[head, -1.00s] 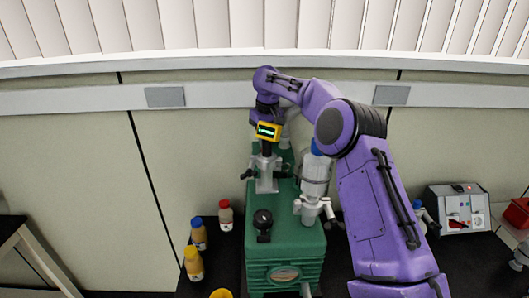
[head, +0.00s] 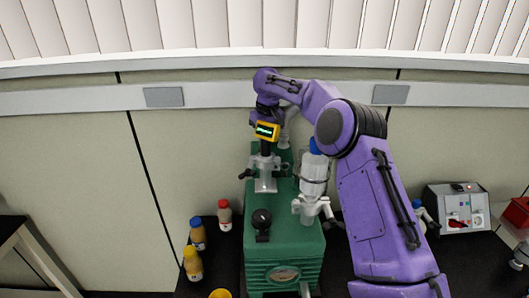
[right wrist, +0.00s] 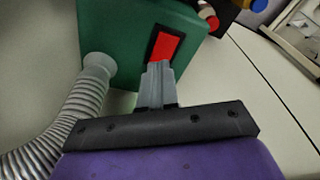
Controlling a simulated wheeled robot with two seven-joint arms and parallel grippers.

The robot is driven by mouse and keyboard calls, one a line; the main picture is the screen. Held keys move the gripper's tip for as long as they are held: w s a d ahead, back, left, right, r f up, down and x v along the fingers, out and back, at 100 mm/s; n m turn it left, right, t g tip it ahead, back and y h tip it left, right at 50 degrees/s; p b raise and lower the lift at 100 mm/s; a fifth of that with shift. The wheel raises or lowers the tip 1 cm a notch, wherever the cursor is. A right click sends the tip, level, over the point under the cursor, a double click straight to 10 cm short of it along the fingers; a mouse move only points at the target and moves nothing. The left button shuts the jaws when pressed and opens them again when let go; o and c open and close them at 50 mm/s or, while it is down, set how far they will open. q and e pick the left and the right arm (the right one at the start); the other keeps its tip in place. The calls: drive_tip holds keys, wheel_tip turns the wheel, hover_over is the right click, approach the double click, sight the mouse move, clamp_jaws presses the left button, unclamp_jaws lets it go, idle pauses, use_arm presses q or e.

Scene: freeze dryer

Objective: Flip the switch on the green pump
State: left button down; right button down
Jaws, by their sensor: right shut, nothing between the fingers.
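The green pump (head: 285,240) stands on the dark bench in the middle of the head view. Its red switch (right wrist: 166,46), in a black frame, shows on a green face in the right wrist view; the head view hides it. My right gripper (right wrist: 159,68) is shut and empty. Its tips overlap the lower edge of the switch in the picture; I cannot tell whether they touch it. In the head view my right arm reaches over to the pump's far side, and its gripper is hidden. My left gripper is not in view.
A grey ribbed hose (right wrist: 75,115) joins the pump beside my gripper. The wall is close behind.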

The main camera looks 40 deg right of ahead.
drive_tip(key=shift+f, duration=0.7)
drive_tip(key=shift+r, duration=0.1)
wheel_tip(320, 180, up, 2)
drive_tip(key=shift+r+p, duration=0.2)
drive_tip(key=shift+p, duration=0.55)
drive_tip(key=shift+r, duration=2.25)
